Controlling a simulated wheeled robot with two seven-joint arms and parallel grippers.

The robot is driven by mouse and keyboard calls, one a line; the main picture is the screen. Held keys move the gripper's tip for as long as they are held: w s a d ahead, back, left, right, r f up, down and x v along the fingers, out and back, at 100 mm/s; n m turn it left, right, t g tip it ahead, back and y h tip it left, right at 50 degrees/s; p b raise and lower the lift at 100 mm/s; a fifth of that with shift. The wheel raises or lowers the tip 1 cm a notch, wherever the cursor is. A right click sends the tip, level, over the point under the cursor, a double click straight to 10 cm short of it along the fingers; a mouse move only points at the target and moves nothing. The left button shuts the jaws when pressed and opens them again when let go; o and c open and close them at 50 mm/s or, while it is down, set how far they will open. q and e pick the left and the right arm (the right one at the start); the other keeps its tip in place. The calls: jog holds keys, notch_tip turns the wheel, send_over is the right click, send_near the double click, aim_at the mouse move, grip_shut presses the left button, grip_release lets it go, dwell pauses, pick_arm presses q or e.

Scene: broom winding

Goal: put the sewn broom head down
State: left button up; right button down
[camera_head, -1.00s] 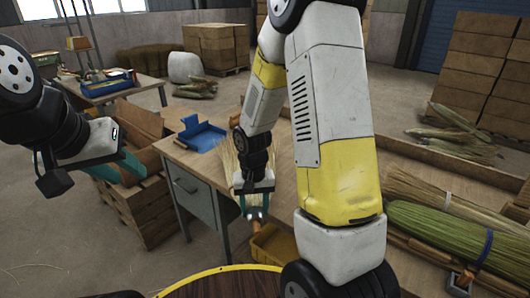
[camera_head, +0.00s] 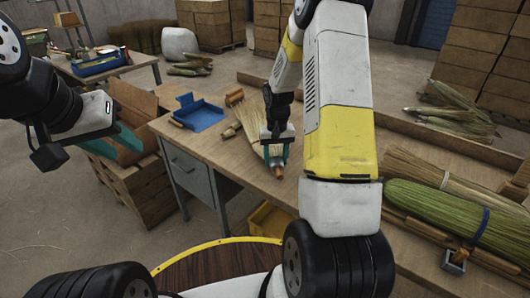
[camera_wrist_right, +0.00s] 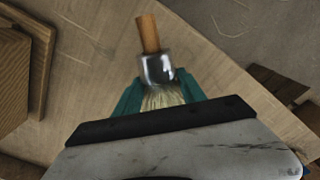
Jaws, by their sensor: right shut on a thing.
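The broom head has pale straw (camera_head: 249,118), a metal collar and a short brown wooden stub (camera_head: 278,171). My right gripper (camera_head: 276,152) is shut on it near the collar, over the wooden workbench (camera_head: 228,157). The straw points to the back left and the stub towards me. In the right wrist view, the teal fingers (camera_wrist_right: 160,95) close on the straw just below the shiny collar (camera_wrist_right: 157,68). Whether the broom head touches the bench top I cannot tell. My left gripper (camera_head: 116,142) is empty, with its teal fingers apart, left of the bench.
A blue tray (camera_head: 199,113) and a small wooden spool (camera_head: 235,97) lie on the bench to the left of the straw. Straw bundles (camera_head: 435,212) lie at the right. A yellow bin (camera_head: 270,219) stands below the bench's front edge. Bench top around the broom head is mostly clear.

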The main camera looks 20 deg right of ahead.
jog(key=shift+w+d+f, duration=0.15)
jog(key=shift+f, duration=1.75)
jog(key=c, duration=0.7)
grip_release()
notch_tip(320, 180, up, 12)
jog(key=shift+f, duration=0.1)
jog(key=s+a+r+t, duration=0.2)
jog(key=s+r, duration=0.2)
jog(key=r, duration=0.5)
jog(key=s+a+r+t, duration=0.1)
jog(key=s+a+r, duration=0.1)
jog(key=s+r, duration=0.2)
jog(key=s+a+r+n+t+y, duration=0.1)
jog(key=s+r, duration=0.3)
jog(key=s, duration=0.5)
jog(key=s+a+r+t+y, duration=0.1)
jog(key=s+a+r+t, duration=0.1)
jog(key=s, duration=0.5)
jog(key=shift+s+a+r+n, duration=0.15)
jog(key=shift+a+r+n, duration=0.05)
jog(key=shift+a+r, duration=0.3)
jog(key=shift+s+a+r+n, duration=0.2)
jog(key=shift+a+r, duration=0.2)
jog(key=shift+r, duration=0.2)
